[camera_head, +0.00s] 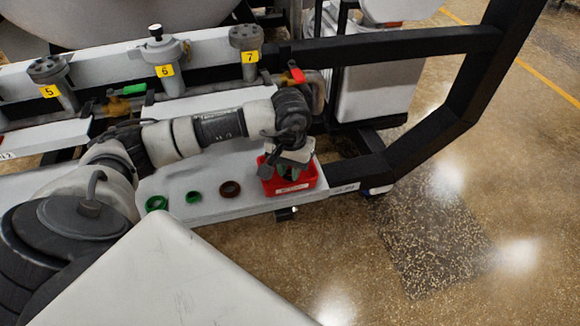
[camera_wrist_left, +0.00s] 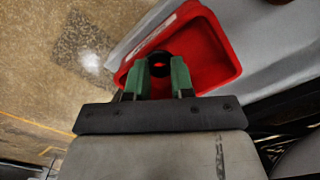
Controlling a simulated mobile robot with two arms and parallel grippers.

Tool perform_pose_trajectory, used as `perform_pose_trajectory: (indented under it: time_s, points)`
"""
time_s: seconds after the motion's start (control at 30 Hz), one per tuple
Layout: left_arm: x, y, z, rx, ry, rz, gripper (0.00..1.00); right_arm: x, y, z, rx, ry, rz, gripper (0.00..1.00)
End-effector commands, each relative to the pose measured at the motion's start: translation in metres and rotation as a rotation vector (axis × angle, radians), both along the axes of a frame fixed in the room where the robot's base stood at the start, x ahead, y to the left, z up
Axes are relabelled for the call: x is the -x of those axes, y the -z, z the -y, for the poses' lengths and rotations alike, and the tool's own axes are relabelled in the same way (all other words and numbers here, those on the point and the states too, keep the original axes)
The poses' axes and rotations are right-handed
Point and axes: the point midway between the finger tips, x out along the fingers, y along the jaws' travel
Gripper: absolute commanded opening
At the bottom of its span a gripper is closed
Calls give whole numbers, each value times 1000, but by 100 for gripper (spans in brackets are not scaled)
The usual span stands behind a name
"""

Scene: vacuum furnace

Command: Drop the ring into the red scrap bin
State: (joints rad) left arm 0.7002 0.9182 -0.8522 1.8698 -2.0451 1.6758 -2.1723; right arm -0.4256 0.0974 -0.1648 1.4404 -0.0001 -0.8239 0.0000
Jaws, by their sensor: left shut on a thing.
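The red scrap bin (camera_head: 309,178) sits at the right end of the white shelf in the head view. My left gripper (camera_head: 287,172) points down over it. In the left wrist view the red bin (camera_wrist_left: 222,50) lies beyond the fingers. There my left gripper (camera_wrist_left: 161,68) is shut on a dark ring (camera_wrist_left: 159,57), held between two green fingertips. The ring overlaps the bin in the picture; how far above its floor it is I cannot tell. In the head view the held ring is hidden by the gripper. My right gripper is not in view.
Two green rings (camera_head: 156,203) (camera_head: 193,197) and a brown ring (camera_head: 229,189) lie on the shelf (camera_head: 255,204) left of the bin. Numbered valves (camera_head: 165,68) stand behind. A black frame (camera_head: 430,150) is at right, with open floor beyond.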

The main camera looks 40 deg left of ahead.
Motion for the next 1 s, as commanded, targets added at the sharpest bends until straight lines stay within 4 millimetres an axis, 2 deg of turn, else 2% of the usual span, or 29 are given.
perform_pose_trajectory:
  time_s: [0.03,0.2,0.57,0.83,1.0]
  points:
    - [0,0,0,0,0,0,24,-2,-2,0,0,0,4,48]
    - [0,0,0,0,0,0,48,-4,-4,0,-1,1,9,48]
    - [0,-2,0,0,0,0,48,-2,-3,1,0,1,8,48]
    - [0,-14,0,0,0,-2,48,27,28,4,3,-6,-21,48]
    - [-1,-58,0,-1,1,7,48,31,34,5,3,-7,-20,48]
